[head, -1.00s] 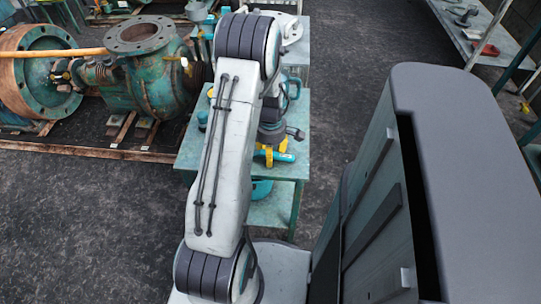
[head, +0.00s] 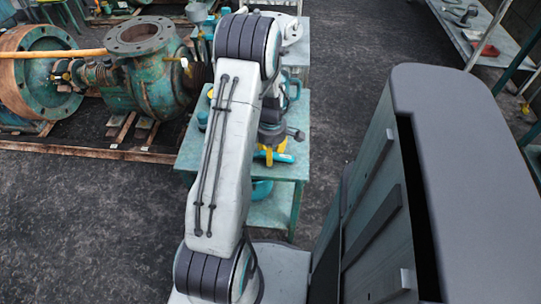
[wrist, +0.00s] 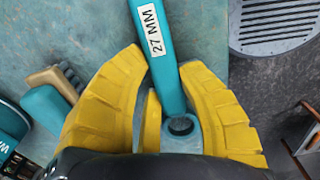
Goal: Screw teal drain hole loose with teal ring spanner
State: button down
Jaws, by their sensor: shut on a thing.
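My gripper (wrist: 162,65) has yellow ribbed fingers, closed on a teal spanner (wrist: 160,50) with a white "27 MM" label. The spanner's shaft runs between the fingertips toward the top of the wrist view. A round end with a dark opening shows low between the fingers. In the head view my gripper (head: 270,155) is low over the teal worktable (head: 196,160), with a teal piece beside the fingers. My arm hides part of this area. I cannot make out the teal drain hole in either view.
A teal pump (head: 160,85) with rusty flanges stands on wooden blocks at the left. Other tools, including a teal handle (wrist: 48,108), lie left of my fingers in the wrist view. A shelf (head: 455,30) stands at the far right.

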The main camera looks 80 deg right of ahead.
jog(key=shift+r, duration=0.2)
jog(key=shift+r+p, duration=1.15)
jog(key=shift+r, duration=0.45)
